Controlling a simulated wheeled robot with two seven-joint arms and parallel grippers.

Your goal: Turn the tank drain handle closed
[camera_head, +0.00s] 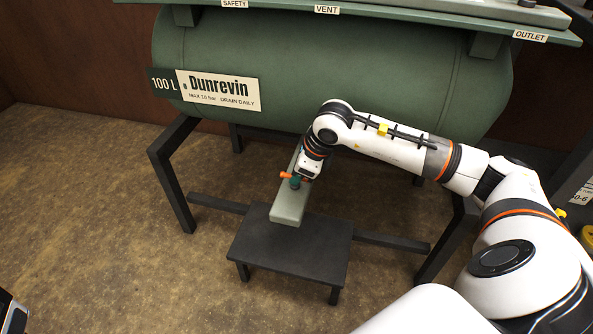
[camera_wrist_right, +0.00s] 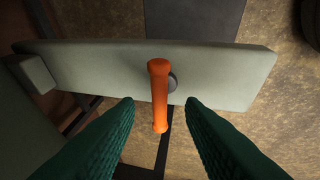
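The drain handle is an orange bar (camera_wrist_right: 159,95) on the face of a grey-green block (camera_wrist_right: 215,72). In the right wrist view it points down the picture, crosswise to the block's length. In the head view the handle (camera_head: 286,175) shows as a small orange piece beside my right gripper (camera_head: 296,182). The block (camera_head: 288,207) hangs under the green tank (camera_head: 330,60). In the wrist view my right gripper's green fingers (camera_wrist_right: 160,112) are open, one on each side of the handle's lower end, with gaps on both sides. My left gripper cannot be made out.
A low dark step (camera_head: 290,250) stands below the block. Dark legs (camera_head: 172,180) and crossbars of the tank's stand are on both sides. Brown floor (camera_head: 100,240) is open at the left. A yellow object (camera_head: 588,238) is at the right edge.

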